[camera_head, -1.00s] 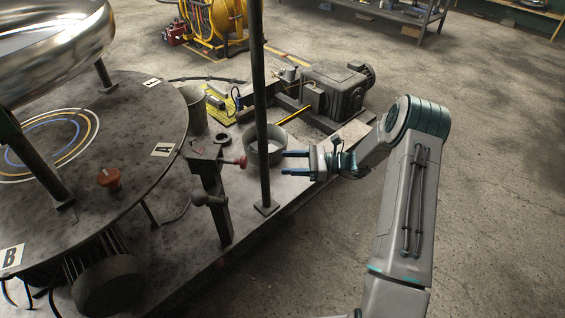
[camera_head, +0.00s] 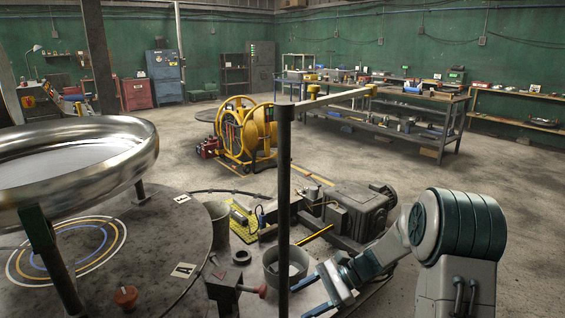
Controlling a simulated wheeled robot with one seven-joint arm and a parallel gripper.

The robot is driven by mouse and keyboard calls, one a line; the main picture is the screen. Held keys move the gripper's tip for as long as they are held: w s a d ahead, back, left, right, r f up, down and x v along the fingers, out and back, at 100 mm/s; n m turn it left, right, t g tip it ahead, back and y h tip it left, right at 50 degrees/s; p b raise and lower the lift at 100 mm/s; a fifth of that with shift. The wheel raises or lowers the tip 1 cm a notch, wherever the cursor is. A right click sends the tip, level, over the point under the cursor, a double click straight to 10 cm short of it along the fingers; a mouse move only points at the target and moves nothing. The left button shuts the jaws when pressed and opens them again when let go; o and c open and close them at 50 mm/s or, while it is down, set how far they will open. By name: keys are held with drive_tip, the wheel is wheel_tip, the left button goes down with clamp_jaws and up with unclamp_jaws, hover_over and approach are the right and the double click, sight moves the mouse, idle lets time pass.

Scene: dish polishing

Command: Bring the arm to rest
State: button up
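My gripper (camera_head: 312,293) is at the lower middle, at the end of my bent arm on the right. Its two blue-tipped fingers stand apart with nothing visible between them. They point left, close to the dark upright post and in front of a grey round pot (camera_head: 285,268). I cannot tell whether they touch anything.
A large shiny metal dish (camera_head: 75,165) stands over a dark round table (camera_head: 160,240) at left, with a red knob (camera_head: 126,297) on it. A dark post (camera_head: 284,180) rises beside my gripper. A grey motor (camera_head: 358,210) lies behind. The floor at right is clear.

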drive_tip(key=s+d+r+n+t+h+p, duration=0.1)
drive_tip(key=s+d+r+n+h, duration=0.2)
drive_tip(key=s, duration=0.4)
drive_tip(key=s+d+r+n+t+h+p, duration=0.2)
drive_tip(key=s+d+r+n+h, duration=0.1)
drive_tip(key=s+r+n+h, duration=0.2)
drive_tip(key=s+d+r+n+t+h+p, duration=0.2)
drive_tip(key=s+d+r+n+h, duration=0.1)
drive_tip(key=s+r, duration=0.4)
drive_tip(key=shift+s+r+n+h, duration=0.2)
drive_tip(key=shift+s+n+h, duration=0.4)
drive_tip(key=shift+s, duration=0.25)
